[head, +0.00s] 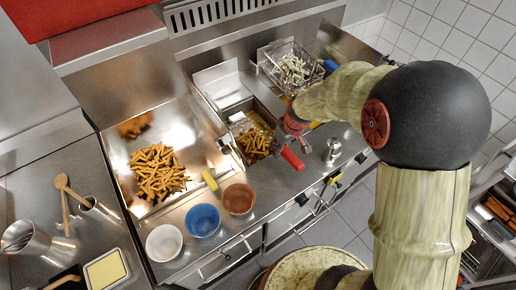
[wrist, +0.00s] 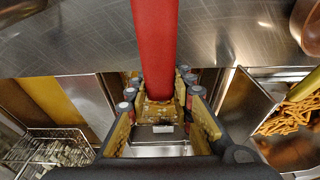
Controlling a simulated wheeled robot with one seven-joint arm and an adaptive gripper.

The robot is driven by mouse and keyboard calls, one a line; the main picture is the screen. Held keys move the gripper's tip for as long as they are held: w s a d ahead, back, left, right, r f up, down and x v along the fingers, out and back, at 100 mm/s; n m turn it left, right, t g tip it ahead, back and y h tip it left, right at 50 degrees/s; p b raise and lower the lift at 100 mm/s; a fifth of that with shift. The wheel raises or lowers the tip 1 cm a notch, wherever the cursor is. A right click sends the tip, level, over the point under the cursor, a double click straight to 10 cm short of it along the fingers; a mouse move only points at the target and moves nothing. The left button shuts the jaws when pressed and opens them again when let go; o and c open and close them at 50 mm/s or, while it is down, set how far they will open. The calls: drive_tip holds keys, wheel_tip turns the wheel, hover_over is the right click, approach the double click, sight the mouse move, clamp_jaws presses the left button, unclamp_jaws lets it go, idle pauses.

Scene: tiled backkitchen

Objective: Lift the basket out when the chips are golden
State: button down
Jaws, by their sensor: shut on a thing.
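The basket (head: 238,127) with the red handle (head: 292,158) sits in the well of the fryer (head: 246,104). The chips (head: 256,141) in it look golden brown. My gripper (head: 291,127) is shut on the red handle, over the fryer's front edge. In the wrist view the red handle (wrist: 155,45) runs between the fingers of my gripper (wrist: 158,105). The fingers and palm hide most of the basket there.
A second basket (head: 268,66) of pale chips, with a blue handle (head: 329,65), stands behind. Left is a steel tray (head: 122,165) with a heap of golden chips (head: 158,172). White (head: 164,243), blue (head: 203,220) and brown (head: 239,199) bowls line the front edge.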

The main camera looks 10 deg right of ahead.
wheel_tip(320, 180, up, 8)
drive_tip(key=p, duration=0.4)
drive_tip(key=shift+r, duration=0.25)
drive_tip(key=shift+f, duration=0.1)
drive_tip(key=shift+w+p, duration=0.1)
drive_tip(key=shift+p, duration=0.5)
drive_tip(key=p, duration=0.3)
drive_tip(key=shift+w+a+r+p, duration=0.15)
drive_tip(key=shift+w+r+p, duration=0.1)
drive_tip(key=shift+p, duration=0.05)
drive_tip(key=shift+f+p, duration=0.25)
drive_tip(key=shift+p, duration=0.75)
